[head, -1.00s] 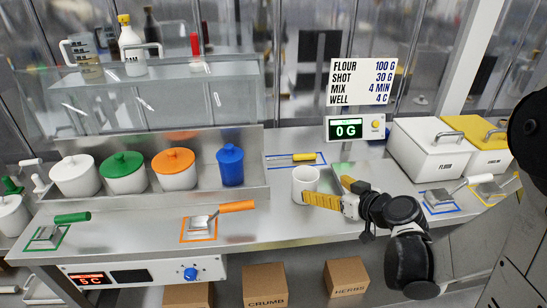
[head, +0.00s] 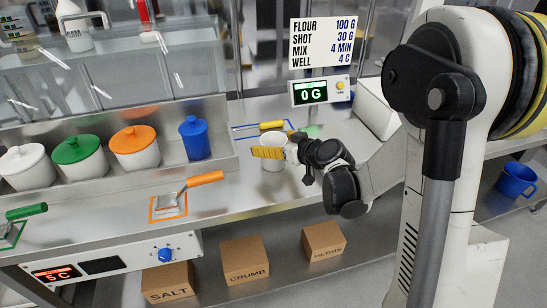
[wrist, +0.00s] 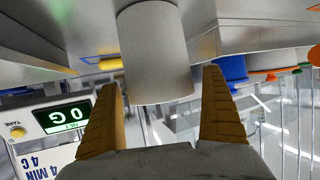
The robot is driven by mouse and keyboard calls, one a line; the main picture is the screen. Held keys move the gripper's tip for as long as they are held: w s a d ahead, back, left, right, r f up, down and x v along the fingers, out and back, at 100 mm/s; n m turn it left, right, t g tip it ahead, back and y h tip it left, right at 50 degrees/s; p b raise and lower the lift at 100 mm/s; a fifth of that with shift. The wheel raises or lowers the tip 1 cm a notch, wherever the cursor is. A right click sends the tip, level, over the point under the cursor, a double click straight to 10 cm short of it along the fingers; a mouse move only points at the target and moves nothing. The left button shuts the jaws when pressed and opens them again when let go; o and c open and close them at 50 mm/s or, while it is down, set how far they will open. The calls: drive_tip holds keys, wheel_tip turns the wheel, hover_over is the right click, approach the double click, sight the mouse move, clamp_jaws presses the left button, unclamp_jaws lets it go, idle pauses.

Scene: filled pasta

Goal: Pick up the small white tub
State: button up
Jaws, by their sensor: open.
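The small white tub (head: 272,166) stands upright on the steel counter, below the scale display. My gripper (head: 262,152) has yellow fingers and reaches in from the right, with one finger crossing in front of the tub in the head view. In the wrist view, which is upside down, the tub (wrist: 155,55) appears as a plain grey-white cylinder between the two spread fingertips (wrist: 158,84). The gripper is open, with a gap visible beside the tub on each side. Whether either finger touches it I cannot tell.
Lidded pots stand in a rail at the left, ending with a blue one (head: 195,138). A scale display (head: 320,92) is behind the tub. An orange-handled tool (head: 185,192) lies on the front counter. A white bin (head: 377,110) is partly hidden at the right.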

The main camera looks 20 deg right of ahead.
drive_tip(key=c, duration=1.1)
drive_tip(key=shift+r, duration=0.1)
